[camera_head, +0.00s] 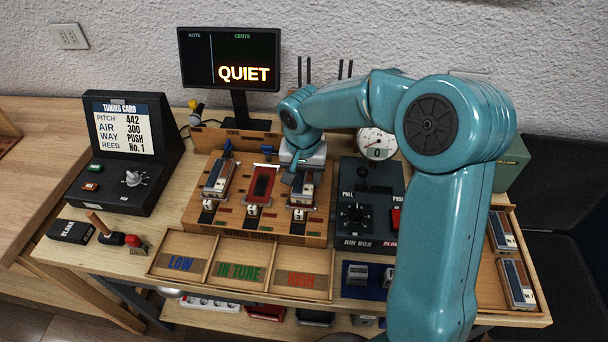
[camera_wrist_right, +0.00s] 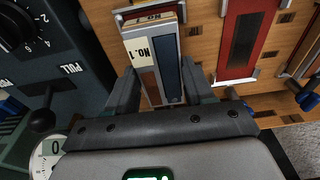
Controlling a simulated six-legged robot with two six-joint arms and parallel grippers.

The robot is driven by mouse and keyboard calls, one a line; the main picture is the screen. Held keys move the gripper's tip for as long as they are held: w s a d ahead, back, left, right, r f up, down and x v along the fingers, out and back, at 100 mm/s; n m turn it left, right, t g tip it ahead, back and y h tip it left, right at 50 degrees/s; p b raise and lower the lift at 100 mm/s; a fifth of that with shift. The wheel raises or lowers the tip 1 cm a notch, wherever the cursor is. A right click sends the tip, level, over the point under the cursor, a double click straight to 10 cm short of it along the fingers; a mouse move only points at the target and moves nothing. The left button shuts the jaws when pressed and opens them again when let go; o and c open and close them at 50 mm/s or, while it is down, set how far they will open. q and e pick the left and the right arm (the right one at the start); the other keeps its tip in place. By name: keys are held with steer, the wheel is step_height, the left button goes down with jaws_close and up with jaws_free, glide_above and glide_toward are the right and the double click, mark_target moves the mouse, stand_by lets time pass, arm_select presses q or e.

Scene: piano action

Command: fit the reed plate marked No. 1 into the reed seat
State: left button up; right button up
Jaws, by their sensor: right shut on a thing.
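The reed plate marked No. 1 (camera_wrist_right: 166,60) is silver with a dark strip and a brown part. My right gripper (camera_wrist_right: 170,88) is shut on it, one finger on each side. In the head view this plate (camera_head: 301,191) is at the right place of the wooden reed board (camera_head: 232,229), partly hidden by my right gripper (camera_head: 300,172). I cannot tell whether it is raised. The empty reed seat with a red frame (camera_head: 263,184) is in the middle of the board, just left of the plate. It also shows in the wrist view (camera_wrist_right: 241,42). My left gripper is out of view.
Another reed plate (camera_head: 218,178) lies at the board's left place. The air box (camera_head: 357,217) and a round gauge (camera_head: 377,143) are close on the right. A tray marked LOW, IN TUNE and HIGH (camera_head: 211,248) is in front. The screen (camera_head: 230,58) reads QUIET.

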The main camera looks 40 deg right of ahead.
steer(key=shift+f+b, duration=0.5)
steer(key=shift+b, duration=0.2)
stand_by(0.6)
steer(key=o, duration=1.2)
steer(key=r, duration=0.5)
steer(key=a+r, duration=0.1)
steer(key=r, duration=0.4)
steer(key=s+r+p, duration=0.1)
steer(key=r, duration=0.5)
steer(key=shift+s+a+r, duration=0.1)
steer(key=shift+a, duration=0.15)
steer(key=shift+s+a, duration=0.1)
steer(key=shift+s, duration=0.05)
